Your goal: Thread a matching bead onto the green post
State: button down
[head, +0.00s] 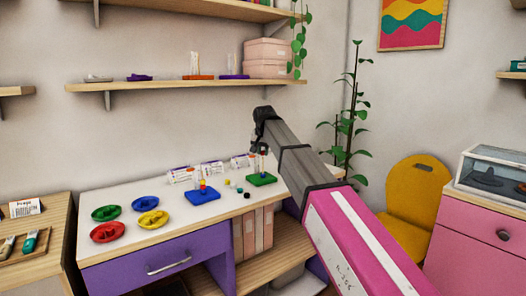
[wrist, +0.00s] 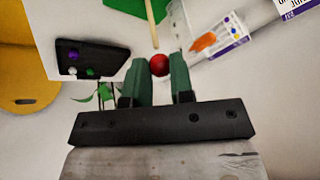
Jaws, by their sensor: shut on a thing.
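My gripper (wrist: 160,75) is shut on a red bead (wrist: 159,65), held between the fingertips in the wrist view. The green board (head: 261,179) lies at the right of the white table. Its pale upright post (head: 262,163) stands below my arm's end in the head view. In the wrist view, the green board (wrist: 137,4) shows at the top edge and the post (wrist: 151,22) reaches down near the bead. The bead looks apart from the post, but depth is hard to judge. In the head view the held bead cannot be made out.
A blue board (head: 202,195) bears a post with red and yellow beads. Several small loose beads (head: 239,190) lie between the boards. Coloured dishes (head: 108,232) are at the left. A black tray (wrist: 93,58) holds purple, white and green beads. Printed packs (head: 212,168) lie behind.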

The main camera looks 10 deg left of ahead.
jog(key=shift+f, duration=1.65)
dwell(0.6)
jog(key=c, duration=0.9)
grip_release()
jog(key=v, duration=1)
jog(key=shift+r, duration=0.4)
jog(key=shift+s, duration=0.1)
